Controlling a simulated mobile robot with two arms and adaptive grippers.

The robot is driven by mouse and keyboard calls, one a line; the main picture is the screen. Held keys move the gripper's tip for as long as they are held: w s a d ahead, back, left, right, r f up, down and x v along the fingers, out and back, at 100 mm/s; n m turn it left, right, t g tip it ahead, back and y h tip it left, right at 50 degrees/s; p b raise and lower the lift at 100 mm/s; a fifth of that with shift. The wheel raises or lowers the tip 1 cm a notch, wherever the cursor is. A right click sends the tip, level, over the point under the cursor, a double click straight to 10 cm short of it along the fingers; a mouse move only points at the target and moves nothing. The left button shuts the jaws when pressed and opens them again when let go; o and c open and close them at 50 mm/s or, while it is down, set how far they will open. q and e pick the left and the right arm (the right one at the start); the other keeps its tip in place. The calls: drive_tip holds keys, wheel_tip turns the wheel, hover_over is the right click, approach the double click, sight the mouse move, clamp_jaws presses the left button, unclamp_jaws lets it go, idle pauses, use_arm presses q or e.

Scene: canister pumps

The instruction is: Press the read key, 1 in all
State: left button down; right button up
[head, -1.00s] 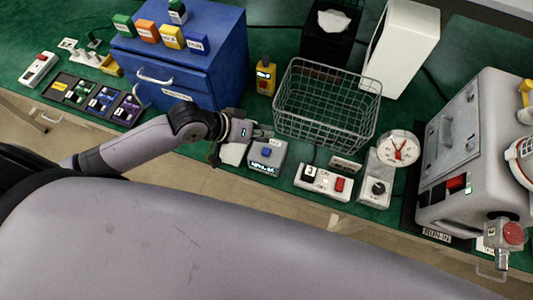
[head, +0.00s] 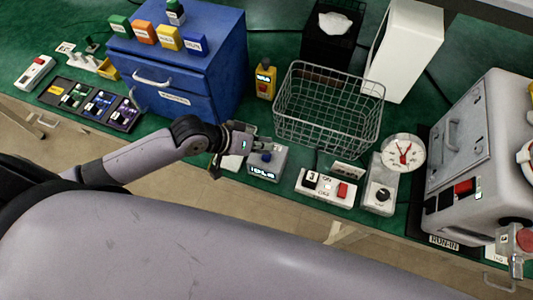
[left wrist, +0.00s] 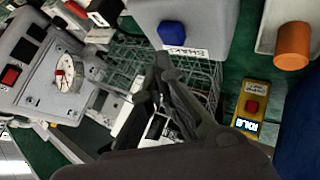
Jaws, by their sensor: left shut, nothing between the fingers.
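A small grey box (head: 280,163) with a blue key (head: 266,157) on top and a lit display (head: 262,172) on its front stands near the table's front edge. In the left wrist view a grey box (left wrist: 215,22) with a blue key (left wrist: 172,35) and a small label shows at the top. My left gripper (head: 268,146) is shut and empty. Its tips are close to the blue key, at its far side in the head view; I cannot tell whether they touch. In the left wrist view the fingers (left wrist: 163,62) point toward the box. My right gripper is not in view.
A wire basket (head: 328,110) stands behind the box, and a yellow device (head: 265,80) beside the blue drawer cabinet (head: 215,75). A switch panel (head: 327,187), a dial gauge (head: 403,153) and a large grey machine (head: 480,150) are to the right.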

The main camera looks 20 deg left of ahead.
use_arm(q)
drive_tip(key=shift+f, duration=0.1)
idle(0.7)
drive_tip(key=shift+f, duration=0.35)
drive_tip(key=shift+f, duration=0.55)
idle(0.6)
drive_tip(key=shift+r, duration=0.1)
drive_tip(key=shift+r+p, duration=0.9)
drive_tip(key=shift+p, duration=0.3)
wheel_tip(320, 180, up, 5)
drive_tip(key=p, duration=0.5)
drive_tip(key=shift+r+p, duration=0.1)
drive_tip(key=shift+p, duration=0.25)
